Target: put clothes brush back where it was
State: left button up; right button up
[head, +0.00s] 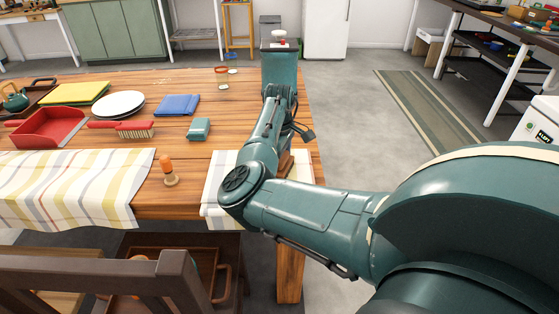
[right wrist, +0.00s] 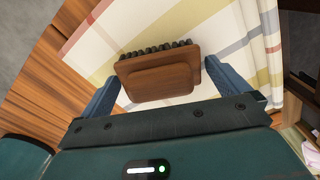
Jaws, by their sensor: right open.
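The clothes brush (right wrist: 158,75) has a brown wooden body with a raised block and dark bristles along its far edge. It lies on a striped cloth (right wrist: 205,30) in the right wrist view. My left gripper is not in view.
A chair (head: 100,280) stands at the front.

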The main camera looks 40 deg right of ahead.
notch_tip(320, 180, up, 12)
jog(key=p, duration=0.1)
dwell(0.4)
dwell(0.4)
